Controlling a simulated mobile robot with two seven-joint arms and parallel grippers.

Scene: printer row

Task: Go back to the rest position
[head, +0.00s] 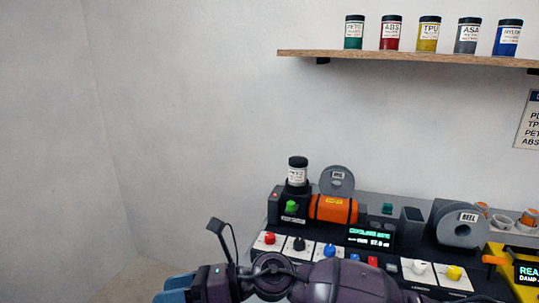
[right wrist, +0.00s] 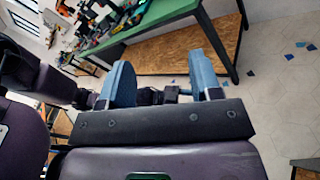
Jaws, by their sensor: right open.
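My right gripper (head: 174,288) shows in the head view at the bottom left of centre, at the end of a purple arm lying across the bottom edge. Only part of its blue fingers is in that picture. In the right wrist view its two blue fingers (right wrist: 162,84) stand apart with nothing held between them. My left gripper is in neither view.
A console with coloured knobs (head: 316,247) stands just behind my arm. A jar (head: 298,172), an orange cylinder (head: 333,208) and a grey reel (head: 459,224) stand there. A wooden shelf (head: 400,57) holds several jars. A green-edged bench (right wrist: 155,16) shows in the wrist view.

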